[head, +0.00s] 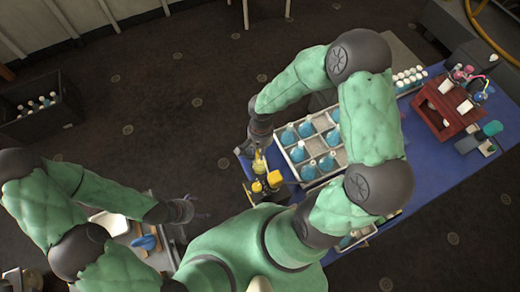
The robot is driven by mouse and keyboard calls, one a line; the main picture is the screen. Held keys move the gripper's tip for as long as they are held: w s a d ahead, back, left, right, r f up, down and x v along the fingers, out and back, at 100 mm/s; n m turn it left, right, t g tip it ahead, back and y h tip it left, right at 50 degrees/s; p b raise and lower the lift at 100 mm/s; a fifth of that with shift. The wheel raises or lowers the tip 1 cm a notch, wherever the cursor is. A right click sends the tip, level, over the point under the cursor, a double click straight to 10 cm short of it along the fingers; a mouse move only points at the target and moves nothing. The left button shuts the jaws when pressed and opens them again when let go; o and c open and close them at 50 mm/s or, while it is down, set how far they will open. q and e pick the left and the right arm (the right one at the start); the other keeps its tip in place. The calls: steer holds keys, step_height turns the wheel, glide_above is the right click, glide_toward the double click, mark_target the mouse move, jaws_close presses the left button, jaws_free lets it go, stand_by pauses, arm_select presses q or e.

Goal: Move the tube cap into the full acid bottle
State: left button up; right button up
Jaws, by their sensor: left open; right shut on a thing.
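My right gripper (260,136) reaches down over the left end of the blue table. It is shut on a small yellow piece (259,164), which may be the tube cap; the fingers partly hide it. Just below the piece stand yellow-topped bottles, one at the left (257,187) and one at the right (274,179). I cannot tell which is the full acid bottle, or whether the held piece touches either. My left gripper (203,213) is open and empty at the lower left, apart from the bottles.
A divided crate (290,166) of blue bottles stands right of the yellow ones, partly under my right arm. A dark red rack (441,112) stands on the blue table (424,165) at the right. A dark crate (60,122) with bottles is at the far left. The floor between is clear.

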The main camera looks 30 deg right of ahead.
steer(key=shift+f, duration=0.15)
steer(key=shift+f+b, duration=2.15)
steer(key=shift+b, duration=0.15)
steer(key=o, duration=0.9)
steer(key=shift+o, duration=0.2)
steer(key=o, duration=0.4)
steer(key=shift+o, duration=0.2)
steer(key=shift+r, duration=0.1)
steer(key=shift+r+p, duration=1.95)
steer(key=shift+r, duration=0.7)
